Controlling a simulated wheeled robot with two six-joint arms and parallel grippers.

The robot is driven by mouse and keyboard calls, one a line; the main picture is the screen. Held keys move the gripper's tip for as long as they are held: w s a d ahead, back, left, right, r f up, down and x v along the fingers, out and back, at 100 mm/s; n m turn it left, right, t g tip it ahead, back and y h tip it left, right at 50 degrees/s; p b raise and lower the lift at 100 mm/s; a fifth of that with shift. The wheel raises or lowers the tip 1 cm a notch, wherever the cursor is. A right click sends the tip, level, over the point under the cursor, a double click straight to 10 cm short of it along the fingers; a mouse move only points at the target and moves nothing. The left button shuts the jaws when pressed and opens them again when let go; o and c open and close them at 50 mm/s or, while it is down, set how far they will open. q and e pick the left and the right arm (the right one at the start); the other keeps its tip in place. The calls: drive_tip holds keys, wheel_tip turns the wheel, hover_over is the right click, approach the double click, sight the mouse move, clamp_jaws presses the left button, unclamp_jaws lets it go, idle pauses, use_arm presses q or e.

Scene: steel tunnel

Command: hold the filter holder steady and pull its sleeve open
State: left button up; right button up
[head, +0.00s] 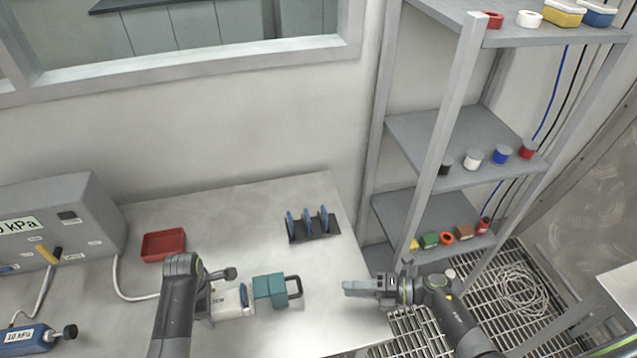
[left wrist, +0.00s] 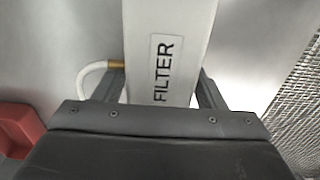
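The filter holder has a white body (head: 232,301) and a teal sleeve (head: 269,291) with a black loop handle (head: 294,287) on its right end. It lies on the grey table. In the left wrist view the white body (left wrist: 165,50) carries the word FILTER and runs between my left fingers, which press against its two sides. My left gripper (left wrist: 160,90) is shut on it; in the head view my left arm partly hides the body. My right gripper (head: 346,287) is to the right of the handle, apart from it, pointing left. Its fingers overlap in the picture, so their opening is unclear.
A black rack with blue discs (head: 313,225) stands behind the sleeve. A red tray (head: 163,245) and a grey gauge box (head: 62,225) are on the left. A shelf unit (head: 455,135) rises at the right. The tabletop between handle and right gripper is clear.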

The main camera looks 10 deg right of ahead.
use_arm(q)
drive_tip(key=shift+o, duration=1.2)
drive_tip(key=shift+r, duration=0.1)
